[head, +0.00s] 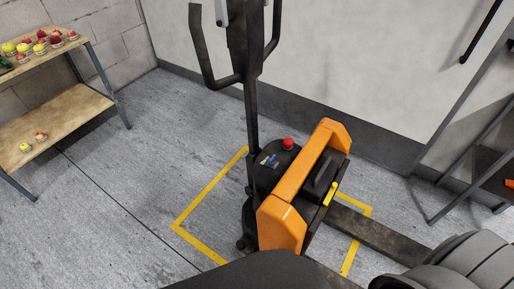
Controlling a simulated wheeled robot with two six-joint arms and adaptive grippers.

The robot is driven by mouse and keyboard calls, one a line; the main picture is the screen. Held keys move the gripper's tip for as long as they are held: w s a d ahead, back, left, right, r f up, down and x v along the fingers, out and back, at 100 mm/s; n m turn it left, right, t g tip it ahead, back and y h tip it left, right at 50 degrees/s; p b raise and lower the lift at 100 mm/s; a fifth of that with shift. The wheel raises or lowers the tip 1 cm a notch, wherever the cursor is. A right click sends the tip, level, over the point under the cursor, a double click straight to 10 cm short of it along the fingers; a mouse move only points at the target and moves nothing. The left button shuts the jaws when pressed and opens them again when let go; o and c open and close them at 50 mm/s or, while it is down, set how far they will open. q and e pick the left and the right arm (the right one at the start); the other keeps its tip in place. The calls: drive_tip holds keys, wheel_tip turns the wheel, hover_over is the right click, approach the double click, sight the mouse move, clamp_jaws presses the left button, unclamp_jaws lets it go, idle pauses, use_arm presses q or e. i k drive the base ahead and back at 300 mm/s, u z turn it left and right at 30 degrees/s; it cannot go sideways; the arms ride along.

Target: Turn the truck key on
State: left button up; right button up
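The truck, a pallet truck with an orange and black body (285,225), stands in the middle of the head view. Its dark tiller (251,110) rises upright to a looped handle (207,65) at the top edge. A red knob (288,143) sits on the black top cover (266,178). A small blue part (272,159) beside the knob may be the key; it is too small to tell its shape or whether it is turned. Neither gripper shows in this view. Dark and grey parts of my own body cover the bottom edge and the lower right corner.
A yellow floor outline (207,187) surrounds the truck. A wooden two-level shelf (75,113) with several apples stands at the left. A dark metal rack (480,183) stands at the right edge. A pale wall (370,70) is close behind the truck. The floor left of the truck is clear.

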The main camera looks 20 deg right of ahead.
sight(271, 161)
drive_tip(key=u, duration=0.1)
drive_tip(key=k, duration=0.3)
drive_tip(key=z, duration=1)
drive_tip(key=i, duration=0.7)
drive_tip(key=z, duration=0.65)
